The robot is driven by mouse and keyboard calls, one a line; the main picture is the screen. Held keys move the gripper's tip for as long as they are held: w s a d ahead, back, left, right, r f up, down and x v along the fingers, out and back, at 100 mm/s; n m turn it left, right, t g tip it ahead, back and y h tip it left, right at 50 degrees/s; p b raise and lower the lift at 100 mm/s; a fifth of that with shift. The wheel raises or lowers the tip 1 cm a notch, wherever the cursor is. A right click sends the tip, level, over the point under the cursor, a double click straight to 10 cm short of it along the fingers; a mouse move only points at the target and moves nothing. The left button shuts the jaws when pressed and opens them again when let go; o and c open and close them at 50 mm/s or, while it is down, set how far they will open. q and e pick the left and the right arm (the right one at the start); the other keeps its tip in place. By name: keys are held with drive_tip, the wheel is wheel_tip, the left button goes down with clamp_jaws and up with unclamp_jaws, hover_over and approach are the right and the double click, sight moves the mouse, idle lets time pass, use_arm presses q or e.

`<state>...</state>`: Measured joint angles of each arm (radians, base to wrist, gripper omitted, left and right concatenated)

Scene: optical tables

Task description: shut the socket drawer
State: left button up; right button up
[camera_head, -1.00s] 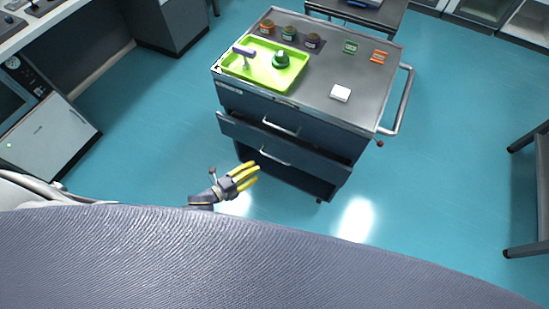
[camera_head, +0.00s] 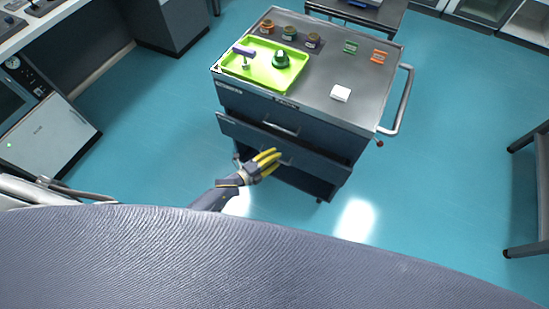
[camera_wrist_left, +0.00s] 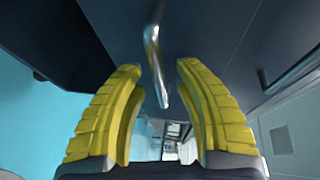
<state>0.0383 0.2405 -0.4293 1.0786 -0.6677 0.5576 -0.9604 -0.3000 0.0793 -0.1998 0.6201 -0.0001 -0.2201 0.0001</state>
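The dark grey tool cart (camera_head: 349,119) stands in the middle of the head view. Its lower drawer (camera_head: 318,162) juts out from the front, while the drawer above it (camera_head: 302,131) looks flush. I see no sockets, so no label tells which one is the socket drawer. My left gripper (camera_head: 275,157), with yellow fingers, is at the lower drawer's front, by its handle. In the left wrist view the fingers (camera_wrist_left: 157,75) are spread, and a metal bar handle (camera_wrist_left: 153,60) shows between them. I cannot tell if they touch it. My right gripper is not in view.
A side rail (camera_head: 402,100) juts out at the cart's right. The teal floor around the cart is clear.

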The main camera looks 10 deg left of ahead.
use_arm(q)
drive_tip(key=shift+c, duration=0.2)
clamp_jaws()
idle(0.5)
